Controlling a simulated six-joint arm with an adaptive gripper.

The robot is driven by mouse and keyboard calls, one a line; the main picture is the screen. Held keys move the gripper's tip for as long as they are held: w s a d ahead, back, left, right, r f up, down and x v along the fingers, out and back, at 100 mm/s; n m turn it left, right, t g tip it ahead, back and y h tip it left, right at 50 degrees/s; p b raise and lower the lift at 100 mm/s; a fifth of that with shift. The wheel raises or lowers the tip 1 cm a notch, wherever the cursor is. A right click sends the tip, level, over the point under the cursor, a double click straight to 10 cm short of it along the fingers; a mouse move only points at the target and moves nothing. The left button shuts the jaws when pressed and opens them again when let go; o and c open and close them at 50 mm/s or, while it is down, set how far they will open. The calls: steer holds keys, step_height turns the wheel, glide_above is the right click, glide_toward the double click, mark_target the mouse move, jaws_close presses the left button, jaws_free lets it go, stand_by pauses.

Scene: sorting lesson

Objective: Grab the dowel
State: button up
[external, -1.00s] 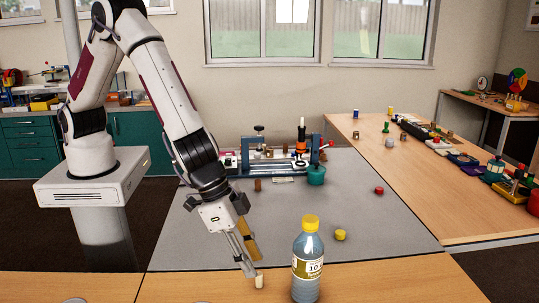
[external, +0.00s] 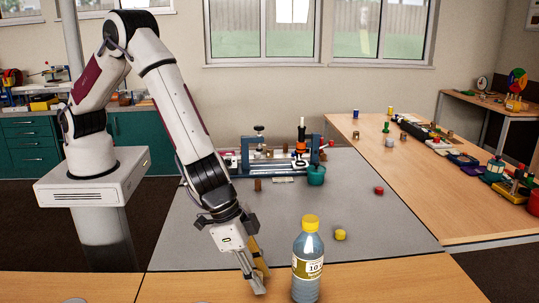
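My gripper (external: 260,281) points down at the front edge of the grey work surface, just left of the bottle. Its fingers are close to the wooden table top. One finger is grey and the other side looks tan. The small pale upright dowel that stood at this spot a second ago is not clearly seen now; the fingers cover its place. I cannot tell whether the fingers are closed on it.
A clear bottle with a yellow cap (external: 307,262) stands close to the right of my gripper. A yellow piece (external: 340,235), a red piece (external: 379,190) and a brown cylinder (external: 258,184) lie on the grey mat (external: 385,228). A blue-framed fixture (external: 270,162) stands behind.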

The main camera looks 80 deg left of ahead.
mark_target(259, 274)
steer(key=c, duration=0.8)
steer(key=shift+r, duration=0.1)
steer(key=shift+r, duration=4.95)
